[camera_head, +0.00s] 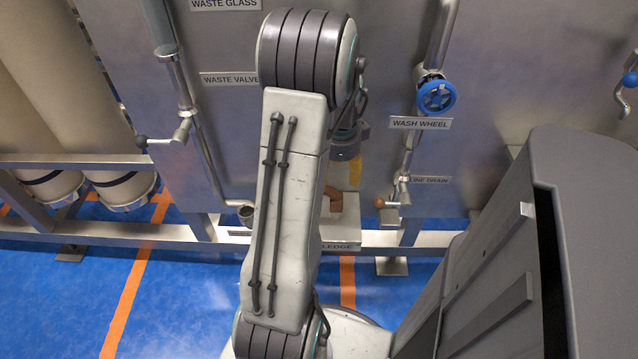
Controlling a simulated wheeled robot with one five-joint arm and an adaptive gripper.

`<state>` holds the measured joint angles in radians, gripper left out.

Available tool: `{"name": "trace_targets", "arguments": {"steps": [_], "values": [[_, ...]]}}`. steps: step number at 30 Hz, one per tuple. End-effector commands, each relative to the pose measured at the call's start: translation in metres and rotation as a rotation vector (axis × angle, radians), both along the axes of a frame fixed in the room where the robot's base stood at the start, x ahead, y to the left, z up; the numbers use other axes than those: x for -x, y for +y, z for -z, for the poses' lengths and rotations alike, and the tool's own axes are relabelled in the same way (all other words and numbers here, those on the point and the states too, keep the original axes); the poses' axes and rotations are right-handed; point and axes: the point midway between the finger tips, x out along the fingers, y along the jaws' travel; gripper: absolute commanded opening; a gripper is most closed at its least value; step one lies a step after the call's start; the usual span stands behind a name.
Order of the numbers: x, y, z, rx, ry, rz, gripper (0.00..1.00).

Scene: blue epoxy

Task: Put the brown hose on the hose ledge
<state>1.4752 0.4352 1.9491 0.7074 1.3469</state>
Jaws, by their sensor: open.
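A short brown piece, which looks like the brown hose (334,197), shows just right of my arm. Its left part is hidden behind my arm. The hose ledge (340,246), with a label ending in "LEDGE", is a pale metal shelf below it; I cannot tell whether the hose touches the ledge. My gripper (350,173) is mostly hidden behind my arm. A yellow-orange part of it shows just above the brown piece. The gripper is open, and its fingertips are not clear. Whether the hose lies between its fingers cannot be told.
A blue wash wheel (436,96) and a brown-tipped drain valve (392,203) stand to the right on the steel panel. A waste valve pipe (180,130) runs down at left. The blue floor (190,290) is clear at lower left.

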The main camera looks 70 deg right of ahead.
Motion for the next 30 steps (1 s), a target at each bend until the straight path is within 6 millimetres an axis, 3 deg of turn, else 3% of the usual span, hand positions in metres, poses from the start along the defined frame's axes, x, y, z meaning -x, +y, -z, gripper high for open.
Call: {"name": "trace_targets", "arguments": {"steps": [10, 14, 16, 20, 24, 30], "values": [[-0.004, 0.002, -0.006, 0.003, 0.000, -0.020, 0.58], [-0.029, 0.013, -0.017, 0.011, 0.002, -0.142, 0.58], [-0.053, 0.026, -0.027, 0.019, 0.004, -0.270, 0.58], [-0.105, 0.067, -0.050, 0.043, 0.009, -0.599, 0.58], [-0.152, 0.129, -0.073, 0.072, 0.015, -1.004, 0.58], [-0.185, 0.223, -0.097, 0.123, 0.022, -1.578, 0.58]]}}
